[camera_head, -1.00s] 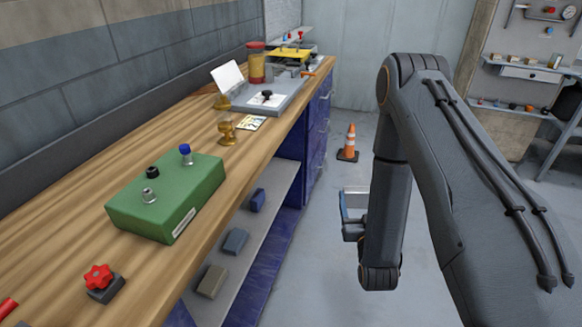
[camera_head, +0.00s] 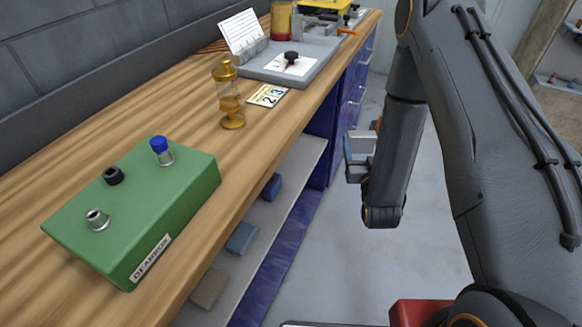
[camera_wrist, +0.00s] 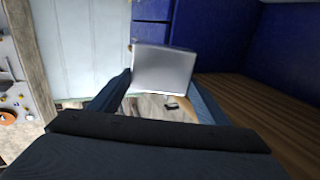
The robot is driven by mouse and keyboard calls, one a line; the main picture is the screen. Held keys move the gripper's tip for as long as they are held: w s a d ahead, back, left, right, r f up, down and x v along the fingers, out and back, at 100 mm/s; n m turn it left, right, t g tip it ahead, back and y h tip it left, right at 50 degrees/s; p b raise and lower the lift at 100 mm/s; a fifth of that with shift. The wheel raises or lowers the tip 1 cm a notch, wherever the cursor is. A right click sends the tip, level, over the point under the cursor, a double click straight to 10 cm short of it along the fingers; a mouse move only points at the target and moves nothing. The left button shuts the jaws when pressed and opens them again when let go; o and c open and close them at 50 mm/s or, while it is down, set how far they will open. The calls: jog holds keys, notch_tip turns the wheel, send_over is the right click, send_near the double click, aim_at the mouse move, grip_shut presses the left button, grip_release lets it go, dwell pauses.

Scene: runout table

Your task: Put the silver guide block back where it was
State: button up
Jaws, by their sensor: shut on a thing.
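The silver guide block (camera_wrist: 163,70) is between the two blue-grey fingers of my gripper (camera_wrist: 160,88) in the wrist view, and the gripper is shut on it. In the head view my gripper (camera_head: 358,155) hangs right of the bench, over the floor, partly hidden by my arm; the block is hard to make out there. A grey plate fixture (camera_head: 318,62) with a white sheet and a black knob lies on the bench at the back.
A green gearbox (camera_head: 140,205) stands on the near bench. Blocks lie on the shelf (camera_head: 285,190) below. The floor right of the bench is clear near the gripper.

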jog(key=w+a+f+n+g+y+b, duration=0.1)
jog(key=w+a+f+y+b, duration=0.1)
jog(key=w+a+f+b, duration=0.45)
jog(key=w+a+f+n+y+b, duration=0.2)
jog(key=w+a+b, duration=0.2)
jog(key=a+b, duration=0.7)
jog(key=w+a+f+n+g+y+b, duration=0.1)
jog(key=w+a+f+y+b, duration=0.3)
jog(key=b, duration=0.9)
jog(key=shift+h, duration=0.7)
jog(key=f+b, duration=0.1)
jog(key=f, duration=0.2)
jog(key=f+b, duration=0.1)
jog(key=f, duration=0.2)
jog(key=f+b, duration=0.1)
jog(key=f, duration=0.2)
jog(key=shift+w, duration=0.35)
jog(key=shift+f, duration=0.1)
jog(key=o, duration=1.7)
jog(key=shift+f, duration=0.1)
jog(key=shift+o, duration=0.2)
jog(key=shift+s+d, duration=0.2)
jog(key=shift+s, duration=0.15)
jog(key=p+v, duration=0.3)
jog(key=v, duration=0.8)
jog(key=shift+s, duration=0.2)
